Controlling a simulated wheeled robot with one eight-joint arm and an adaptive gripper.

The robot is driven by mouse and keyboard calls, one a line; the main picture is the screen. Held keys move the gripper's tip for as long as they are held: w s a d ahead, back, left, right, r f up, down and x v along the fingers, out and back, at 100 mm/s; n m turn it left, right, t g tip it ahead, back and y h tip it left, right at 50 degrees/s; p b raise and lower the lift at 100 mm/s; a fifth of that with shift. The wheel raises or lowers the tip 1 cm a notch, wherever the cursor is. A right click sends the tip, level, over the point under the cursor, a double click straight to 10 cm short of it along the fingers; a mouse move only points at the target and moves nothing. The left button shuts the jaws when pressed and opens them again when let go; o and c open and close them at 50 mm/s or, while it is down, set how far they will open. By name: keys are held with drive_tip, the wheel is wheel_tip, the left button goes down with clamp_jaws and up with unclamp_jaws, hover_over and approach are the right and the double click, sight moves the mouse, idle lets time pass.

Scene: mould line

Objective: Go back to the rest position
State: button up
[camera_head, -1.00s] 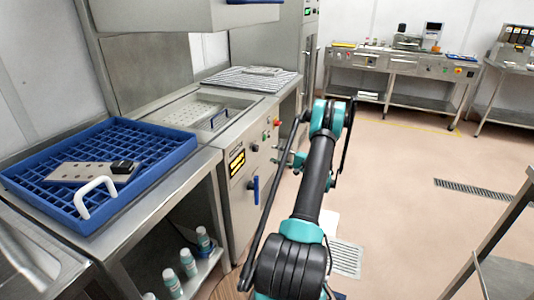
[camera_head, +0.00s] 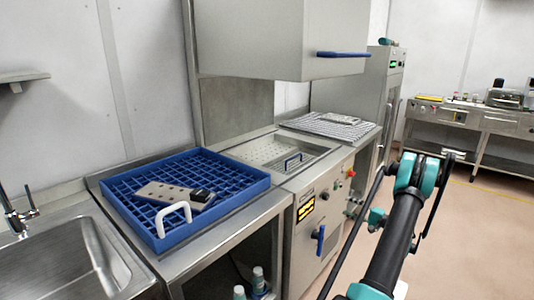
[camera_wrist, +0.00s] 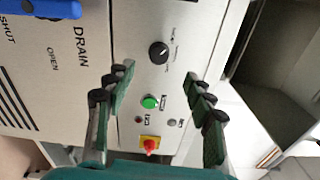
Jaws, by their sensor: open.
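My gripper (camera_wrist: 160,112) is open and empty in the wrist view, its two green-padded fingers spread wide. Between and beyond them is the steel machine front with a black knob (camera_wrist: 158,52), a green button (camera_wrist: 150,102) and a red switch on yellow (camera_wrist: 150,146). In the head view my arm reaches up the right side, in front of the machine; the fingers are not clearly visible there. I cannot tell whether the fingertips touch the panel.
A blue grid tray (camera_head: 255,187) holding a metal plate with holes (camera_head: 160,192) stands on the left counter. The sink (camera_head: 75,255) is at far left. The machine's raised hood (camera_head: 270,40) hangs above its open basin (camera_head: 265,150). Open floor (camera_head: 475,220) lies right.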

drive_tip(key=a+r+n+g+h, duration=0.2)
drive_tip(key=a+r+g, duration=0.3)
drive_tip(key=a, duration=0.6)
drive_tip(key=s+a+r+n+g+h, duration=0.2)
drive_tip(key=s+a+r+h, duration=0.25)
drive_tip(key=s+a, duration=0.6)
drive_tip(key=s+a+f+n+g+h, duration=0.1)
drive_tip(key=s+a+n+h, duration=0.1)
drive_tip(key=s, duration=1.2)
drive_tip(key=s+a+f+n+g+h, duration=0.1)
drive_tip(key=s+a+n+h, duration=0.2)
drive_tip(key=s, duration=1.1)
drive_tip(key=shift+a+n+h, duration=0.35)
drive_tip(key=shift+a+n, duration=0.25)
drive_tip(key=shift+n, duration=0.1)
